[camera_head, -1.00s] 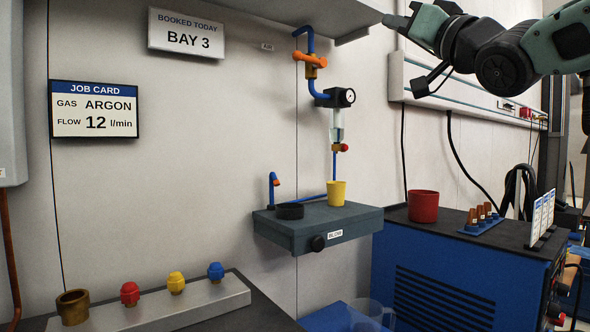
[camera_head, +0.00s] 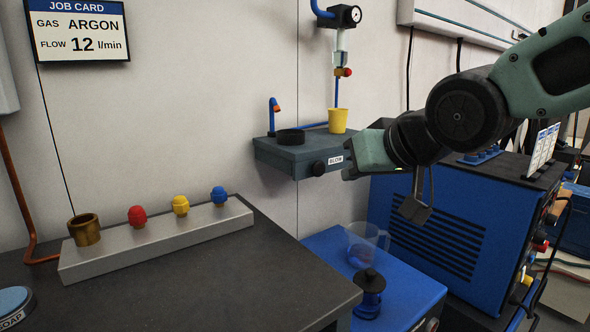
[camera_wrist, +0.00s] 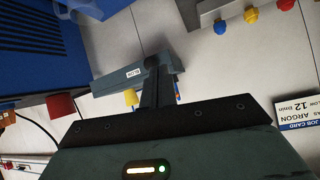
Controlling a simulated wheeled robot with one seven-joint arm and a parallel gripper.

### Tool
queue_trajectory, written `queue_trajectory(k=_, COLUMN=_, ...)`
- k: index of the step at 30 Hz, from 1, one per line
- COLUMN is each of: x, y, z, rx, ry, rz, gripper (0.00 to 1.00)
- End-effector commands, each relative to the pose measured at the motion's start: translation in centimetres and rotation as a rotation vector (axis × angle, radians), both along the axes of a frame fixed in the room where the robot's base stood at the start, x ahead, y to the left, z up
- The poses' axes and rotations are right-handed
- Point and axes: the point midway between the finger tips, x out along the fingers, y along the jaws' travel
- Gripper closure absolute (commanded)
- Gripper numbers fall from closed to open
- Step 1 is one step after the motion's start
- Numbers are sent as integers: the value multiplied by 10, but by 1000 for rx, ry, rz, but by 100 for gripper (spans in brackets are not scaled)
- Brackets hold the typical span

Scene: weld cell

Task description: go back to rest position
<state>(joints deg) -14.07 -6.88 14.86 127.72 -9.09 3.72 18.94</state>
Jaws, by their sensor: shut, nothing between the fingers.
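My gripper (camera_head: 350,160) is in the air in front of the blow shelf (camera_head: 275,157), pointing left in the head view. Its fingers show together and empty in the wrist view (camera_wrist: 157,88). The arm reaches in from the right and hides part of the blue welding machine (camera_head: 380,215). The yellow cup (camera_head: 338,121) stands on the shelf beside a black ring (camera_head: 290,136), behind the gripper in the head view. The yellow cup also shows left of the fingers in the wrist view (camera_wrist: 131,98).
A clear jug (camera_head: 366,243) and a dark-topped blue item (camera_head: 369,293) stand on a blue surface (camera_head: 325,250) below the arm. A grey rail (camera_head: 150,246) with coloured knobs lies on the dark bench (camera_head: 215,290). The red cup shows in the wrist view (camera_wrist: 61,105).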

Motion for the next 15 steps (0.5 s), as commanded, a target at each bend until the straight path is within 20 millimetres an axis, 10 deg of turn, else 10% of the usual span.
queue_trajectory(k=6, x=-105, y=-6, z=-110, rx=-253, ry=364, rz=128, gripper=100)
queue_trajectory(k=15, x=-224, y=-39, z=-177, rx=-490, ry=714, rz=293, gripper=100)
